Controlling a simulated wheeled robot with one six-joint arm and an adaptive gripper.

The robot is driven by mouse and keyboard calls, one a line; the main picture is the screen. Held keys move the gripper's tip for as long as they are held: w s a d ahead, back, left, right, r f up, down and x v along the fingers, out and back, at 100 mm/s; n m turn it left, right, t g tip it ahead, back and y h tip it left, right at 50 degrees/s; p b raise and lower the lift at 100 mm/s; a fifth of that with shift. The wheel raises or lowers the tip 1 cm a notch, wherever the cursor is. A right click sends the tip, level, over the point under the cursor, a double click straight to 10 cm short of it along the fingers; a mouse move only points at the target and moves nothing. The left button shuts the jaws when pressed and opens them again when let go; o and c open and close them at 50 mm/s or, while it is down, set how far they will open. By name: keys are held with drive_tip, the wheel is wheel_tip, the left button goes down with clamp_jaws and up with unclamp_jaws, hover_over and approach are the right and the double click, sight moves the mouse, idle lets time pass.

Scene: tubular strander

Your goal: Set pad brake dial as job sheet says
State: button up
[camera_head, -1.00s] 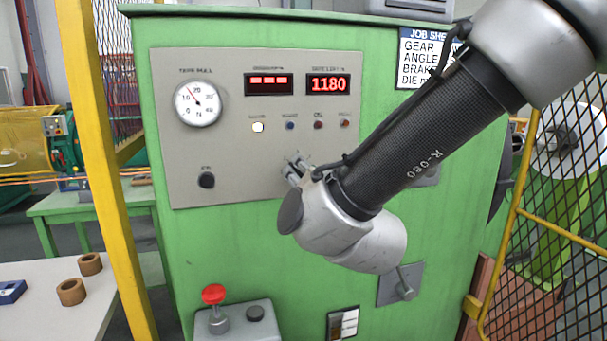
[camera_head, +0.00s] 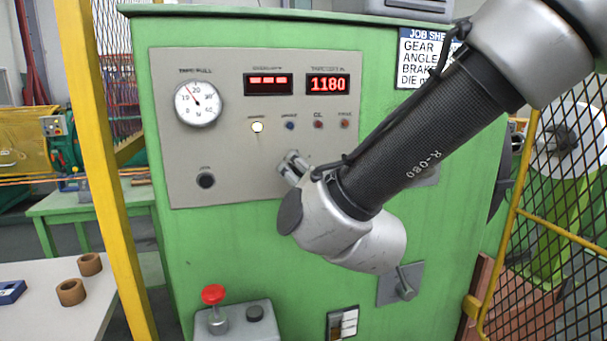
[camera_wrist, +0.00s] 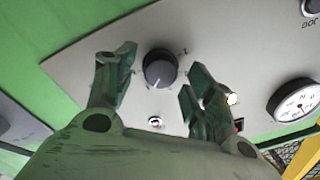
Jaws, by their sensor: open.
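In the wrist view a dark round dial (camera_wrist: 160,68) with a pale pointer mark sits on the grey panel. My gripper (camera_wrist: 158,72) is open, with one finger on either side of the dial; I cannot tell whether either finger touches it. The job sheet (camera_head: 412,72) hangs at the upper right of the green cabinet. Its lines GEAR, ANGLE, BRAKE and DIE show, but my arm hides their values.
The grey panel (camera_head: 225,145) carries a round tension gauge (camera_head: 197,104), a red display reading 1180 (camera_head: 328,84), small lamps and a black jog button (camera_head: 206,180). Yellow posts and mesh flank the cabinet.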

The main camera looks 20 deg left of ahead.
drive_tip(key=v, duration=1.2)
drive_tip(key=s+a+f+n+g, duration=0.2)
drive_tip(key=s+f+n+g, duration=0.75)
drive_tip(key=f+g, duration=0.3)
drive_tip(key=w+d+r+m+h, duration=0.1)
drive_tip(key=d+r+m+h, duration=0.1)
drive_tip(key=d, duration=1.4)
drive_tip(key=w+d+r+m+t+h, duration=0.1)
drive_tip(key=d+r+m+h, duration=0.1)
drive_tip(key=d, duration=1.4)
drive_tip(key=w+d+r+m+h, duration=0.2)
drive_tip(key=d+m+h, duration=0.2)
drive_tip(key=d, duration=1.2)
drive_tip(key=shift+r+h, duration=0.25)
drive_tip(key=shift+h, duration=0.75)
